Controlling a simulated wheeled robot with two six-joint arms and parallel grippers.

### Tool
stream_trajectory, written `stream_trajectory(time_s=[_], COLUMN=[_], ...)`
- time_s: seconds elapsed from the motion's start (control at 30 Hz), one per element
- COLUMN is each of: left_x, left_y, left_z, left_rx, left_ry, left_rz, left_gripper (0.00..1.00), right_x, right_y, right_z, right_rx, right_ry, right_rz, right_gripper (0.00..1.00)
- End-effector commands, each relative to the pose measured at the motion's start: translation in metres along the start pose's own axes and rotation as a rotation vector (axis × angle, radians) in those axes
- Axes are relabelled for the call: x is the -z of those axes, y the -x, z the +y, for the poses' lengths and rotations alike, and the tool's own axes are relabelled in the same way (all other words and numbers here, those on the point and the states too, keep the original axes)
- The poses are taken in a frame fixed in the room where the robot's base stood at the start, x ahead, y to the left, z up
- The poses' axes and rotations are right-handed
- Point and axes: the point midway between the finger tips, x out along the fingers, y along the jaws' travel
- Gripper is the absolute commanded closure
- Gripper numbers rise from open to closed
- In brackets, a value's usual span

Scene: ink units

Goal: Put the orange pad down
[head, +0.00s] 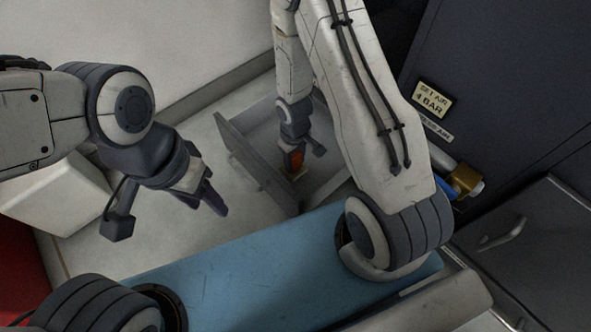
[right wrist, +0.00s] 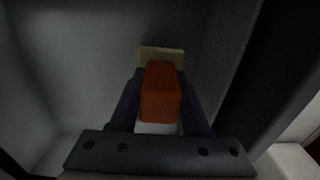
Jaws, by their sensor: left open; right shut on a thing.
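The orange pad (head: 297,158) is a small block, low inside a grey, walled space in the head view. In the right wrist view the orange pad (right wrist: 160,92) stands between the two dark fingers. My right gripper (head: 294,162) is shut on it and points down. A small pale yellow plate (right wrist: 161,55) shows just beyond the pad. I cannot tell whether the pad touches it or the floor. A white patch shows below the pad, between the fingers. My left gripper (head: 212,198) is open and empty, outside the grey space, to its left.
A grey upright panel (head: 252,158) stands close to the left of my right gripper. A dark cabinet (head: 510,90) at the right carries a "SET AIR 4 BAR" label (head: 432,98) and a brass fitting (head: 465,180). A pale box (head: 62,195) is at the left.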

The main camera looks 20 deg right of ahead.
Motion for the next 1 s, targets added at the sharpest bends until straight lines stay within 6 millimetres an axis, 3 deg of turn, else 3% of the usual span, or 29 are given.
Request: stream_trajectory(time_s=[0.23, 0.67, 0.7, 0.73, 0.77, 1.0], left_x=[-0.002, -0.002, -0.002, -0.002, -0.002, -0.002], left_y=[-0.034, -0.037, -0.035, -0.035, -0.035, -0.035], left_z=[-0.002, -0.003, -0.003, -0.003, -0.003, -0.003], left_rx=[0.000, 0.000, 0.000, 0.000, 0.000, 0.000], left_ry=[0.000, 0.000, 0.000, 0.000, 0.000, 0.000], left_rz=[0.000, 0.000, 0.000, 0.000, 0.000, 0.000], left_gripper=[0.50, 0.50, 0.50, 0.50, 0.50, 0.50], right_x=[0.000, 0.000, 0.000, 0.000, 0.000, 0.000], right_y=[-0.034, -0.037, -0.036, -0.036, -0.036, -0.036], right_z=[0.000, 0.000, 0.000, 0.000, 0.000, 0.000], right_rx=[0.000, 0.000, 0.000, 0.000, 0.000, 0.000], right_ry=[0.000, 0.000, 0.000, 0.000, 0.000, 0.000], right_rz=[0.000, 0.000, 0.000, 0.000, 0.000, 0.000], right_gripper=[1.00, 1.00, 0.42, 0.30, 0.23, 0.23])
